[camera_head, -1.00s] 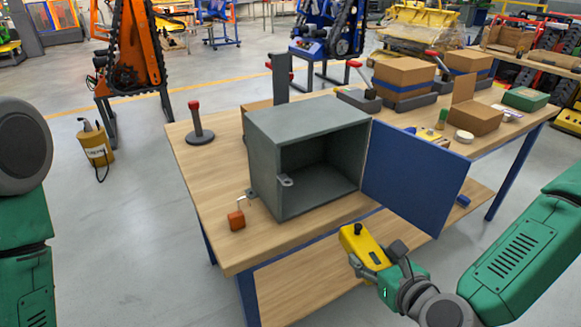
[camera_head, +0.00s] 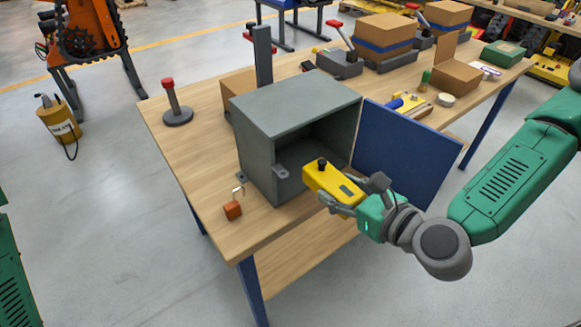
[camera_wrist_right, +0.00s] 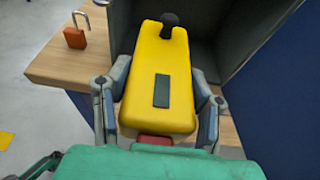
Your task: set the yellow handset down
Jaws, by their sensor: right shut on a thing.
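The yellow handset (camera_head: 333,184) has a black knob at its far end and a dark panel on top. My right gripper (camera_head: 352,196) is shut on its near end and holds it in front of the open grey metal box (camera_head: 292,103). In the right wrist view the handset (camera_wrist_right: 160,75) lies between the two fingers of my right gripper (camera_wrist_right: 158,105), its knob end toward the box's dark opening. Whether the knob end is inside the opening I cannot tell. My left gripper is out of view.
The box's blue door (camera_head: 405,150) stands open to the right, close to my right arm. An orange padlock (camera_head: 233,210) lies on the wooden table (camera_head: 190,150) left of the box. A red-topped post (camera_head: 173,103) stands at the back left.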

